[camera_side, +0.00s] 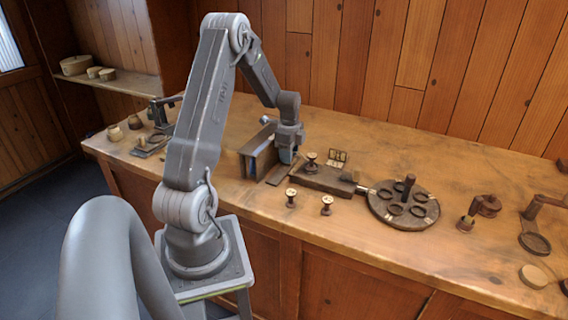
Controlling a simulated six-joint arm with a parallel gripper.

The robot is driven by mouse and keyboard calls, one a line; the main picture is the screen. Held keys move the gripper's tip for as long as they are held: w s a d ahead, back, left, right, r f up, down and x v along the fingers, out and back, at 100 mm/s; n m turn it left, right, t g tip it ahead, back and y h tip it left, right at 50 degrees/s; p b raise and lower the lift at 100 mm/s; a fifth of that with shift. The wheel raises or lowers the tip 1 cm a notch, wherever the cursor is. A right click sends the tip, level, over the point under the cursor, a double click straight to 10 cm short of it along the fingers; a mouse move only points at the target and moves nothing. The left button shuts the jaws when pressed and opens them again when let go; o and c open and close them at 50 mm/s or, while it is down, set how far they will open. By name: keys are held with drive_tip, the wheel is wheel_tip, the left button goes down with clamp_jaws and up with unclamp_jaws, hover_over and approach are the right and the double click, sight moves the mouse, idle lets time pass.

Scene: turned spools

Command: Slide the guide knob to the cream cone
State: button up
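My gripper (289,154) points down just left of a low dark wooden block (325,180) near the middle of the bench. A small turned knob (311,159) with a pale top stands on the block, to the right of my gripper and apart from it. It may be the guide knob; I cannot be sure. Two similar pale-topped spools (291,198) (327,205) stand on the bench in front of the block. I cannot pick out a cream cone at this size. My fingertips are too small to show whether they are open or shut.
A round dark turntable (403,220) with rings and a central post stands right of the block. An upright wooden holder (256,152) stands left of my gripper. Dark wooden stands (478,209) are further right.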

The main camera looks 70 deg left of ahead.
drive_tip(key=shift+o, duration=0.6)
drive_tip(key=shift+r, duration=3.55)
clamp_jaws()
drive_tip(key=shift+r, duration=1.95)
